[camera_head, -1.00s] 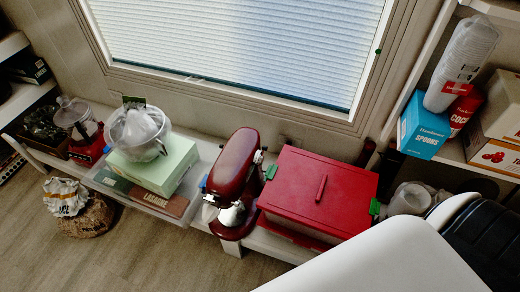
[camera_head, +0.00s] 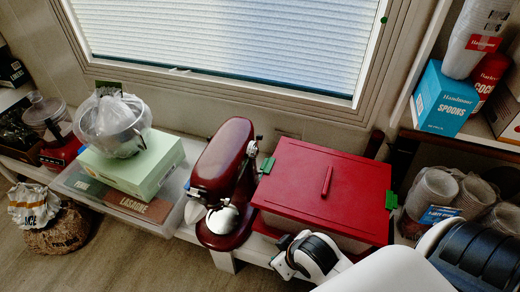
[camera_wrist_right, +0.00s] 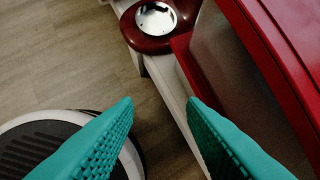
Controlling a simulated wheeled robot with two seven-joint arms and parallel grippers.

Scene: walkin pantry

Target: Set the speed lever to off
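A dark red stand mixer (camera_head: 228,155) with a silver bowl (camera_head: 222,219) stands on the low white shelf in the head view. Small silver and dark parts stick out on its right side; I cannot tell the speed lever or its setting. In the right wrist view the mixer's red base (camera_wrist_right: 128,28) and round metal bowl (camera_wrist_right: 156,18) show at the top. My right gripper (camera_wrist_right: 160,103) has its teal fingers wide apart with nothing between them, short of the mixer's base in that picture. Its fingers are hidden in the head view. My left gripper is not in view.
A red lidded box (camera_head: 325,190) stands right of the mixer, and its side (camera_wrist_right: 245,85) is close to my right fingers. A green box (camera_head: 130,162) in a clear tray lies left of the mixer. Sacks (camera_head: 50,225) stand on the floor.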

